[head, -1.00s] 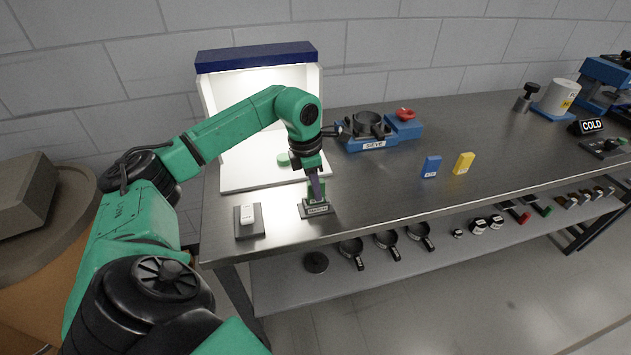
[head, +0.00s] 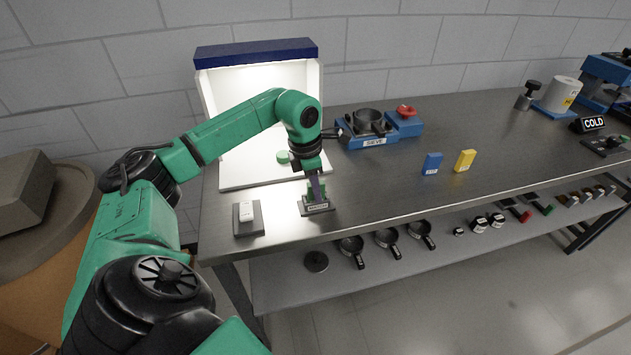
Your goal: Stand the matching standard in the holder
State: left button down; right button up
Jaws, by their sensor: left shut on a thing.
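My left gripper (head: 316,190) points down at the front of the bench and is shut on a green standard (head: 309,198), mostly hidden behind its fingers. The standard is upright at the labelled grey holder (head: 320,209); its foot appears to be in the holder, but I cannot tell whether it is fully seated. A green pellet sample (head: 283,157) lies in the lit booth (head: 231,178). A blue standard (head: 432,164) and a yellow standard (head: 465,160) stand upright farther right. My right gripper is not in view.
A white device (head: 247,211) sits on a grey pad (head: 240,230) left of the holder. The blue sieve unit (head: 374,141) stands behind, to the right. Pans (head: 387,239) lie on the lower shelf. The bench between holder and blue standard is clear.

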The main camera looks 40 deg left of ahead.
pick_arm(q)
jog(key=c, duration=0.7)
grip_release()
jog(key=r, duration=0.4)
jog(key=s+a+r, duration=0.1)
jog(key=r, duration=0.4)
jog(key=s+r, duration=0.1)
jog(key=r, duration=0.4)
jog(key=shift+a+r, duration=0.15)
jog(key=shift+r, duration=0.05)
jog(key=shift+w, duration=0.1)
